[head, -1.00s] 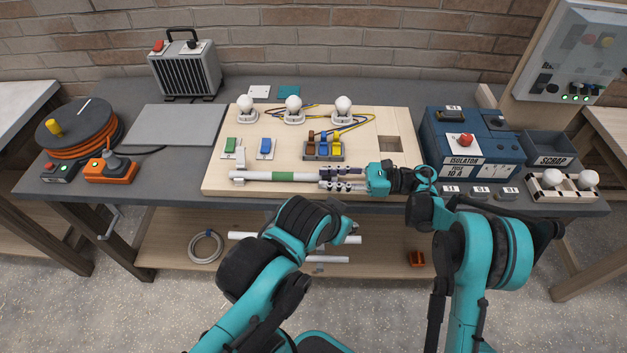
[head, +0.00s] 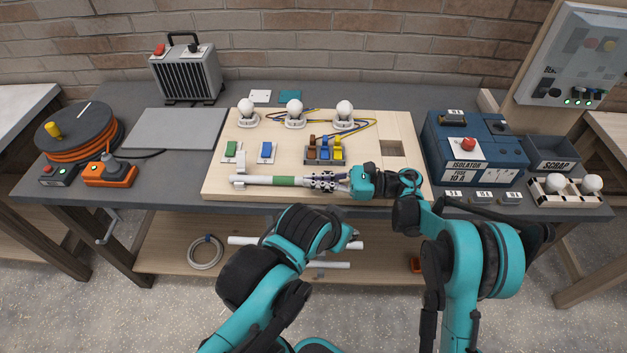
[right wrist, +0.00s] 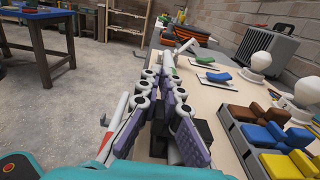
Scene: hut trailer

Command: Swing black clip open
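A white tube (head: 250,180) with a green band (head: 285,181) lies along the front of the wooden board, held at its left end by a white clip (head: 240,168). My right gripper (head: 322,181) is over the tube's right part, fingers pointing left along it. In the right wrist view its two purple fingers (right wrist: 164,82) are apart by a narrow gap, with the tube running on beyond them. A dark block, likely the black clip (right wrist: 204,130), shows beside the right finger, mostly hidden; the head view hides it behind the gripper. My left gripper (head: 352,238) is low before the table, its fingers unclear.
The wooden board (head: 215,185) carries lamps, a green and a blue switch, and a block of brown, blue and yellow levers (head: 324,150) close behind my right gripper. A blue isolator box (head: 470,150) stands right. A grey panel (head: 175,128) lies left.

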